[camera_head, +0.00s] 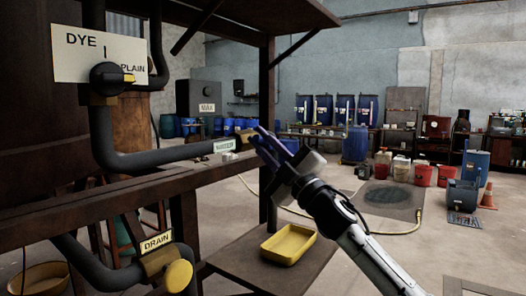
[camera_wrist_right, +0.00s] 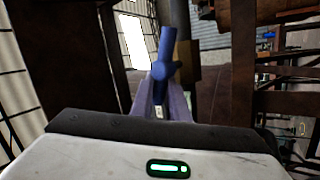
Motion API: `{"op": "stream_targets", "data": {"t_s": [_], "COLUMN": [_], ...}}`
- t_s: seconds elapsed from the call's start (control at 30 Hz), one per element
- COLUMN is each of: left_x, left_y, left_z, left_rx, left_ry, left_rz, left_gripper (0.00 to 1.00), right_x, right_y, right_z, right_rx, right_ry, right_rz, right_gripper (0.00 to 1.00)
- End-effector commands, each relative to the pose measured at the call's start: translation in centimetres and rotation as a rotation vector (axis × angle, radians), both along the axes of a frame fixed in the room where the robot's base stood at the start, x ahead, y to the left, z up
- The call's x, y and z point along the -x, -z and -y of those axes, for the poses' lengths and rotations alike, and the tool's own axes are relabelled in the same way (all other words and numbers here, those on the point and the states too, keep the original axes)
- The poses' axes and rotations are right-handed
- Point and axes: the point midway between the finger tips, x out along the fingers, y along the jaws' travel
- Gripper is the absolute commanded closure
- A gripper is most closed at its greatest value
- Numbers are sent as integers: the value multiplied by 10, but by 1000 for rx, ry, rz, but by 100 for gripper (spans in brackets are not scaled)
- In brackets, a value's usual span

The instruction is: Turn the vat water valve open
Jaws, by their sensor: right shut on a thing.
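The blue handle of the water valve (camera_wrist_right: 164,58) stands between my right gripper's fingers in the right wrist view. My right gripper (camera_head: 268,146) reaches in from the lower right in the head view and is shut on that handle, at the right end of a grey pipe (camera_head: 165,157). The fingers hide part of the handle in the head view, so its exact angle is hard to tell. A small WATER label (camera_head: 224,146) hangs on the pipe left of the gripper. My left gripper is out of view.
A black DYE/PLAIN selector knob (camera_head: 106,79) and a yellow DRAIN knob (camera_head: 179,276) sit at the left. A rusty post (camera_head: 267,100) stands right behind the gripper. A yellow tray (camera_head: 288,244) lies on the low shelf.

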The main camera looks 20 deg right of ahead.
Motion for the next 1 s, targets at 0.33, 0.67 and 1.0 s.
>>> {"op": "stream_targets", "data": {"t_s": [0.33,0.67,1.0], "left_x": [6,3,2], "left_y": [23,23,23], "left_z": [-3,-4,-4], "left_rx": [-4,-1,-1], "left_ry": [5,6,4], "left_rz": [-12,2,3], "left_gripper": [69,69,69], "right_x": [0,1,1], "right_y": [10,11,10], "right_z": [-1,-2,-2], "right_rx": [195,280,293], "right_ry": [0,-1,-1], "right_rz": [149,216,226], "right_gripper": [100,100,100]}}
